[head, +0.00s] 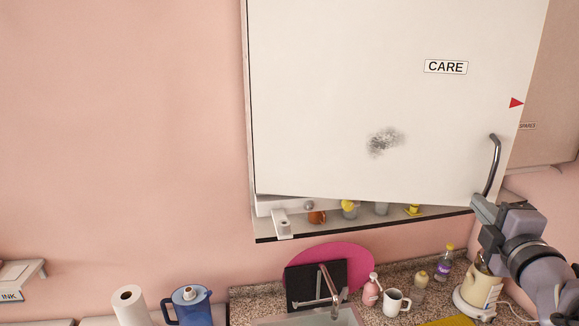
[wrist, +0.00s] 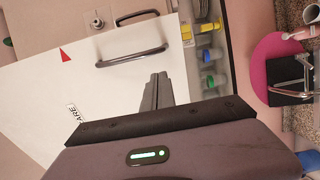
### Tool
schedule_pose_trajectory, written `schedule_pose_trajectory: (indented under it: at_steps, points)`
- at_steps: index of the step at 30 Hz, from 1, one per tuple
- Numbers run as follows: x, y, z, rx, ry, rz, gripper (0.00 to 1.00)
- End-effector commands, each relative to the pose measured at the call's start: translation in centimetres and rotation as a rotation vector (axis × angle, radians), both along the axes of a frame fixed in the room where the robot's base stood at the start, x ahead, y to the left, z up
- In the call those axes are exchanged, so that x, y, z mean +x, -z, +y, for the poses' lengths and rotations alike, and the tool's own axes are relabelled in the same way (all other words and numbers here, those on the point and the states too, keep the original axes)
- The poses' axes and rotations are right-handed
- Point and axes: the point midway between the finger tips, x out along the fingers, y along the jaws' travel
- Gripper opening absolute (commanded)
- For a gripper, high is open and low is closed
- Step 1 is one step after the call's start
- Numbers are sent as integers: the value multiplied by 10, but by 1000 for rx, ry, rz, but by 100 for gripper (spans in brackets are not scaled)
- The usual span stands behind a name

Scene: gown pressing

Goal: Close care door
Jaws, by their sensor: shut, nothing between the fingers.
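The white care door (head: 370,100), with a CARE label, a red triangle and a grey smudge, hangs ajar from the wall cabinet (head: 265,238). A gap below its bottom edge shows the shelf and the things on it. Its curved metal handle (head: 493,165) is at the lower right of the door. The handle also shows in the wrist view (wrist: 130,58). My gripper (head: 477,203) is shut and empty, by the door's lower right corner, just below the handle. In the wrist view my shut fingers (wrist: 158,78) point at the door's edge near the handle; contact cannot be told.
Below are a sink tap (head: 325,290), a pink disc (head: 350,262), a mug (head: 396,302), a cream kettle (head: 480,290) and bottles.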

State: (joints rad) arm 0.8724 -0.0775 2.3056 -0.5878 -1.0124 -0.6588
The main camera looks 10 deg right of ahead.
Motion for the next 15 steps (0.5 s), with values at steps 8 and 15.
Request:
schedule_pose_trajectory:
  at_steps: [8,15]
  points:
    - [48,-3,-13,1,0,0,0]
    - [59,-1,-16,1,2,-1,0]
